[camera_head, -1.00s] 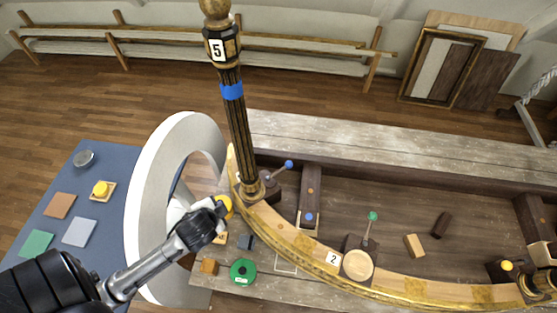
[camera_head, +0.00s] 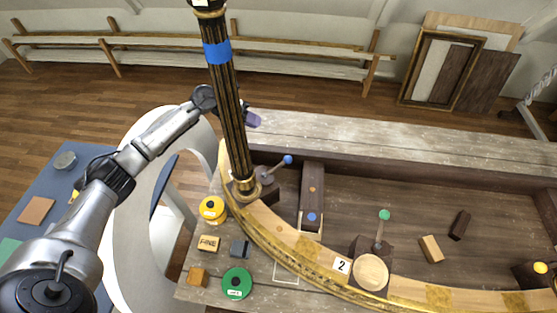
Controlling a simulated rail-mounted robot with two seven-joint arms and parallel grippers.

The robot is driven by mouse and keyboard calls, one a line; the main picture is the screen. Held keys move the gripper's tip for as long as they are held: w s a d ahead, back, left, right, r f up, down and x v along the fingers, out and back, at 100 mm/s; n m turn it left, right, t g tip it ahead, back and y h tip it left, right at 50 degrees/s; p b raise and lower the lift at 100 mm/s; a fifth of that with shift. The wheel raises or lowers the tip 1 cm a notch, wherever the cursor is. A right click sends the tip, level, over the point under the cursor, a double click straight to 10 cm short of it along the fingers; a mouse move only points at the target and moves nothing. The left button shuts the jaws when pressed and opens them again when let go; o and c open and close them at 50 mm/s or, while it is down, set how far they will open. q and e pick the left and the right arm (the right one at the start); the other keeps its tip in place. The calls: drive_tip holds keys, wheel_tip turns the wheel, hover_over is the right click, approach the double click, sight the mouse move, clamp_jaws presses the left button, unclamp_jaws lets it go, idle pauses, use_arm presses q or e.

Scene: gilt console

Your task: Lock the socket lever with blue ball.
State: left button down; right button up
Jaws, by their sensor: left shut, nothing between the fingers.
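The socket lever with the blue ball (camera_head: 287,160) sticks up and to the right from a dark socket block beside the column's foot. A dark fluted column (camera_head: 228,110) with a blue band stands in that socket, at the left end of the curved gilt rail. My left gripper (camera_head: 252,120) is shut and empty. It is behind the column, above and left of the blue ball and apart from it. The column hides part of the gripper and wrist. My right gripper is not in view.
A yellow disc (camera_head: 212,209), a green disc (camera_head: 237,283) and small blocks lie on the bench at left. Loose wooden blocks (camera_head: 431,249) lie inside the curved gilt rail (camera_head: 315,262).

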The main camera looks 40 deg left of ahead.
sight(276, 170)
use_arm(q)
drive_tip(key=shift+s+a+f+g+y+b, duration=0.15)
drive_tip(key=shift+s+a+f+g+b, duration=0.15)
drive_tip(key=shift+f+g, duration=0.35)
drive_tip(key=shift+s+a+f+g+y+b, duration=0.25)
drive_tip(key=shift+s+f+g, duration=0.15)
drive_tip(key=shift+g, duration=0.5)
drive_tip(key=shift+s+a+f+g+y+b, duration=0.1)
drive_tip(key=shift+s+a+f+g+b, duration=0.2)
drive_tip(key=shift+f+g, duration=0.35)
drive_tip(key=d+r+b+x, duration=0.1)
drive_tip(key=b+x, duration=0.3)
drive_tip(key=x, duration=0.9)
drive_tip(key=shift+w+d+r, duration=0.2)
drive_tip(key=shift+d+r, duration=0.1)
drive_tip(key=shift+d, duration=0.15)
